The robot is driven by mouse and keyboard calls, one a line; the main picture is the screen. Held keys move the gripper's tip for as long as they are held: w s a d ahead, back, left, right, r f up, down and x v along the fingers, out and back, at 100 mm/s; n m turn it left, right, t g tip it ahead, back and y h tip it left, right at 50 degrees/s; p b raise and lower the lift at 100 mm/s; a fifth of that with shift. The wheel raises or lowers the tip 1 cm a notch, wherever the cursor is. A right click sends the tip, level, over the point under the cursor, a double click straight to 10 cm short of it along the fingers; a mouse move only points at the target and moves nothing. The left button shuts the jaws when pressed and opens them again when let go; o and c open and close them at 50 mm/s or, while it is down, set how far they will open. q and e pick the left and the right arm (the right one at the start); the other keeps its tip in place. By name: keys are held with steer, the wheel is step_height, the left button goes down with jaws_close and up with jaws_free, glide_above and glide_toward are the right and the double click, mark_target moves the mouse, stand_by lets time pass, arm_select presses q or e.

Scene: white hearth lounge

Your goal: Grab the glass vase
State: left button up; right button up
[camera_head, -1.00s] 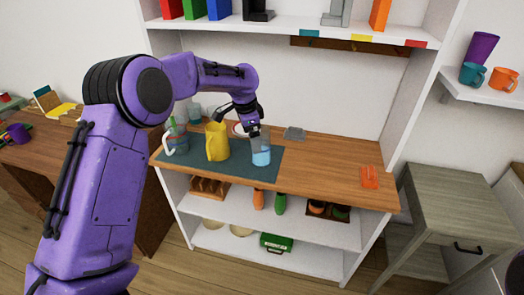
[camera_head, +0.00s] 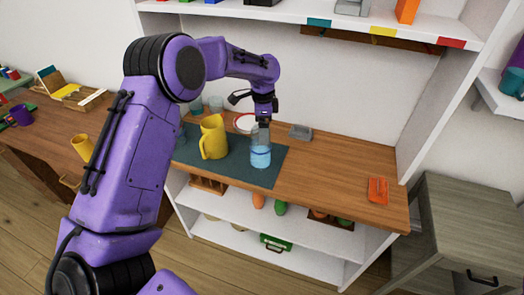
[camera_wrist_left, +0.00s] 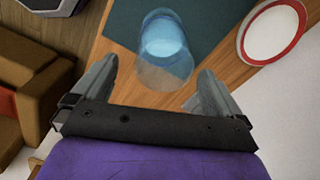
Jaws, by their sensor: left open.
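The glass vase (camera_head: 261,156), clear with a blue lower part, stands upright on the dark teal mat (camera_head: 236,171) on the wooden counter. It also shows in the left wrist view (camera_wrist_left: 165,44), just beyond the fingers. My left gripper (camera_head: 262,117) is directly above the vase and points down. In the left wrist view its two fingers (camera_wrist_left: 153,82) are spread apart, with the vase's near end lying toward the gap between them. I cannot tell whether a finger touches it. My right gripper is not in view.
A yellow pitcher (camera_head: 213,138) stands left of the vase, with glassware behind it. A red-rimmed white plate (camera_wrist_left: 273,30) lies close by. A grey item (camera_head: 300,132) and an orange item (camera_head: 377,190) sit right.

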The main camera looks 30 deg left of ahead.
mark_target(261, 147)
arm_select(q)
steer(key=f, duration=0.2)
steer(key=f+p, duration=0.1)
steer(key=f, duration=0.2)
steer(key=shift+a+f+p, duration=0.35)
steer(key=shift+a+p, duration=0.05)
jaws_close()
